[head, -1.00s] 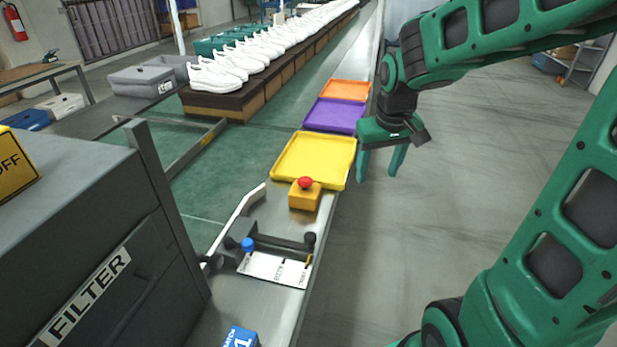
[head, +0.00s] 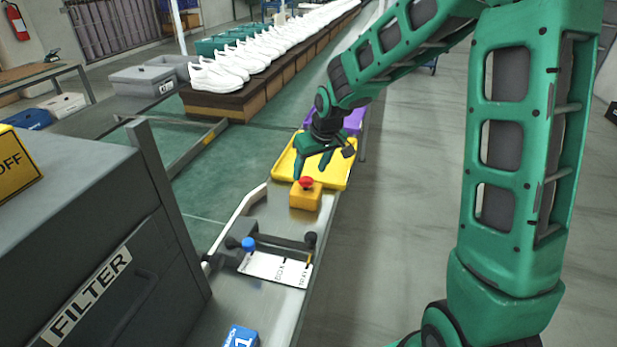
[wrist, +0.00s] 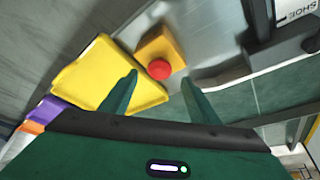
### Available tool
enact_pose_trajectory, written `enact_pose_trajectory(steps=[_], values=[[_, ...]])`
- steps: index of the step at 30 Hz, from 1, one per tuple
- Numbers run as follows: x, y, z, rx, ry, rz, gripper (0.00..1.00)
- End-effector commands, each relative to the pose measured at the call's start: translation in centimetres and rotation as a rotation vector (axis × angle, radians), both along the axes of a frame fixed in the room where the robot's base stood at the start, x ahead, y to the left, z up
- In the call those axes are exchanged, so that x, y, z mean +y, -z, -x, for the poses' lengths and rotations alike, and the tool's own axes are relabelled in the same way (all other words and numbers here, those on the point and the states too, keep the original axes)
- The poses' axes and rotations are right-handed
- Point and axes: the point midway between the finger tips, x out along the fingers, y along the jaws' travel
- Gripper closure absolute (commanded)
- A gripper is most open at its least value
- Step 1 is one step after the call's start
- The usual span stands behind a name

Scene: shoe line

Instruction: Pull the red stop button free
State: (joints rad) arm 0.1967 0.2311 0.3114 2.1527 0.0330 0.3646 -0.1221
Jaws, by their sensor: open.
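The red stop button (head: 306,182) is a round red cap on a yellow-orange box (head: 305,198) on the metal ledge. My gripper (head: 311,170) is open and empty, above and just behind the button in the head view. In the wrist view the button (wrist: 159,69) shows between and beyond the tips of the two green fingers (wrist: 160,78). The fingers appear apart from it. The box (wrist: 170,48) shows beside the cap.
A yellow tray (head: 284,163) lies just behind the box, partly under my gripper, with a purple tray (head: 353,120) beyond. In front are a dark fixture with a blue knob (head: 248,243), a white labelled card (head: 270,268) and a blue box (head: 240,337).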

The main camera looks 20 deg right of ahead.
Motion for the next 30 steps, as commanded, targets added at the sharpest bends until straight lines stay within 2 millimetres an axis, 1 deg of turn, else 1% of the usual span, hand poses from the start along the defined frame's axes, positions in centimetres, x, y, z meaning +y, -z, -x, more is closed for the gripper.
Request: enact_pose_trajectory(steps=[1, 3, 9, 15, 21, 22, 23, 24, 26, 27, 28, 29, 30], values=[[0.1, 0.9, -0.3, 0.004, 0.0, 0.0, 0.44], [0.1, 1.8, -0.6, 0.003, 0.0, 0.001, 0.44], [0.2, 3.6, -1.4, 0.002, 0.0, 0.0, 0.44], [0.3, 4.1, -1.7, -0.001, 0.001, 0.002, 0.44], [0.3, 4.1, -1.7, -0.001, 0.001, 0.002, 0.44], [0.3, 4.1, -1.7, -0.001, 0.001, 0.002, 0.47], [0.3, 4.1, -1.7, -0.001, 0.001, 0.002, 0.54], [0.3, 4.1, -1.7, 0.0, 0.001, 0.002, 0.64], [0.3, 4.1, -1.7, 0.0, 0.001, 0.002, 0.78], [0.3, 4.1, -1.7, 0.0, 0.0, 0.001, 0.88], [0.3, 4.1, -1.7, 0.0, 0.0, 0.001, 0.95], [0.3, 4.1, -1.7, 0.0, 0.0, 0.001, 1.0], [0.3, 4.1, -1.7, 0.0, 0.0, 0.001, 1.0]])
